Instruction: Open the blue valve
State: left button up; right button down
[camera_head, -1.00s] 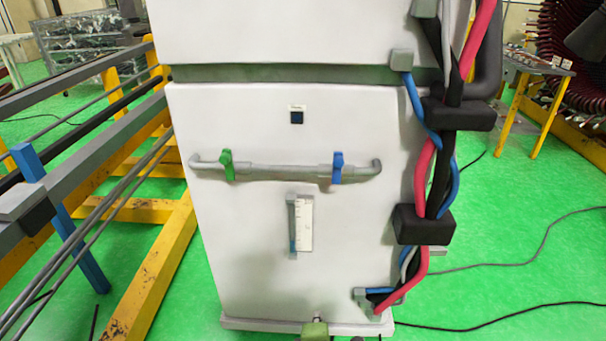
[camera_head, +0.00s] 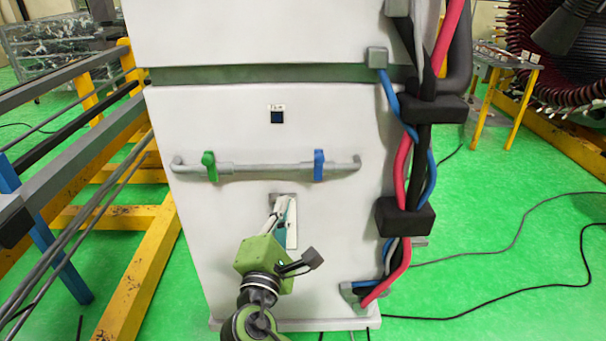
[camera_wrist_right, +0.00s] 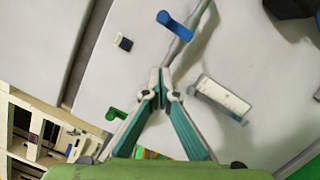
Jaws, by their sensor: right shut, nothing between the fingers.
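The blue valve (camera_head: 319,165) has its handle upright on the right part of a grey horizontal pipe (camera_head: 270,168) on the front of a white cabinet. It also shows at the top of the right wrist view (camera_wrist_right: 176,25). My right gripper (camera_head: 280,205) is shut and empty, in front of the cabinet, below and left of the blue valve in the head view. Its fingertips (camera_wrist_right: 160,88) are apart from the valve. In the wrist view the fingers hide part of the pipe. My left gripper is not in view.
A green valve (camera_head: 209,166) is on the left part of the same pipe. A white scale plate (camera_head: 292,226) sits below the pipe, partly behind my right gripper. Black-clamped red and blue cables (camera_head: 405,215) run down the cabinet's right side. A yellow frame (camera_head: 135,260) stands at left.

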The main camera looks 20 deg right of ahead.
aim_at(319, 168)
jog(key=w+d+r+p, duration=0.2)
jog(key=w+d+p, duration=0.2)
jog(key=w+d, duration=0.4)
jog(key=shift+r, duration=0.3)
jog(key=shift+w+a, duration=0.1)
